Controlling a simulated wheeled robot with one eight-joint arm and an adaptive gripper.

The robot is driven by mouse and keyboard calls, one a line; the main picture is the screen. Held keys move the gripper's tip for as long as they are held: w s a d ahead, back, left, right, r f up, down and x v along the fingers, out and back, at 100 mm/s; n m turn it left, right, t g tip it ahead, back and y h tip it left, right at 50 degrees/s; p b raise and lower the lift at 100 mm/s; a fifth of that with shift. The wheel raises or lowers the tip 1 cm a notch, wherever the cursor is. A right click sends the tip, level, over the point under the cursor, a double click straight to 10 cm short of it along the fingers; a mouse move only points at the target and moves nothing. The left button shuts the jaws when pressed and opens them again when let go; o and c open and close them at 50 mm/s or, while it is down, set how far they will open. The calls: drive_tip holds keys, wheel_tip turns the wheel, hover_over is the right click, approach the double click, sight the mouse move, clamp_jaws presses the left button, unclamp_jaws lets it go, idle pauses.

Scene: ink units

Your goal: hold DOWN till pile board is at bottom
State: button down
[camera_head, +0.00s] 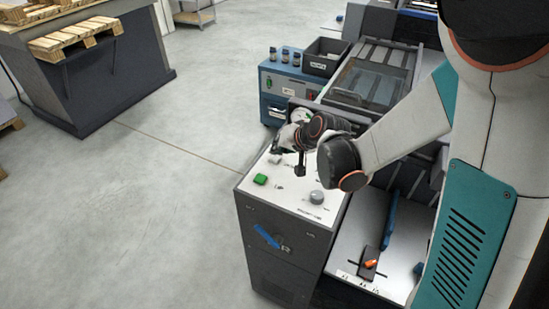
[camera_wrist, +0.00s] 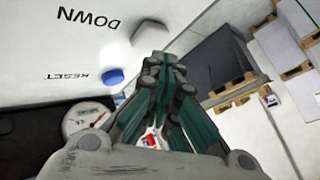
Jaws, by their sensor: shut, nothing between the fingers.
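The control panel (camera_wrist: 40,45) fills the left of the wrist view, with the word DOWN upside down. Beside that word is a pale grey button (camera_wrist: 126,40), partly covered by my gripper. My gripper (camera_wrist: 152,52) is shut and empty, its tips overlapping this button's edge in the picture; I cannot tell whether they press it. A blue button (camera_wrist: 113,76) sits by the RESET label. In the head view my gripper (camera_head: 277,149) is over the far part of the white panel top (camera_head: 285,192). I cannot make out the pile board.
The panel also holds a green button (camera_head: 260,180) and a grey knob (camera_head: 316,197). A round gauge (camera_wrist: 88,116) is close to my gripper. Behind stand a blue box unit (camera_head: 283,90) and a dark bin (camera_head: 325,57). The floor (camera_head: 120,210) at left is clear.

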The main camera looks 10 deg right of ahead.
sight(277, 157)
drive_tip(key=shift+f, duration=0.15)
drive_tip(key=shift+f+b, duration=0.25)
drive_tip(key=shift+b, duration=0.2)
drive_tip(key=shift+f+b, duration=0.4)
drive_tip(key=shift+f, duration=0.05)
idle(0.6)
drive_tip(key=shift+r, duration=0.1)
idle(2.8)
drive_tip(key=shift+r+p, duration=0.6)
drive_tip(key=shift+r, duration=0.15)
drive_tip(key=shift+r, duration=0.1)
drive_tip(key=shift+r+p, duration=1.85)
drive_tip(key=shift+r, duration=0.65)
drive_tip(key=shift+f, duration=0.1)
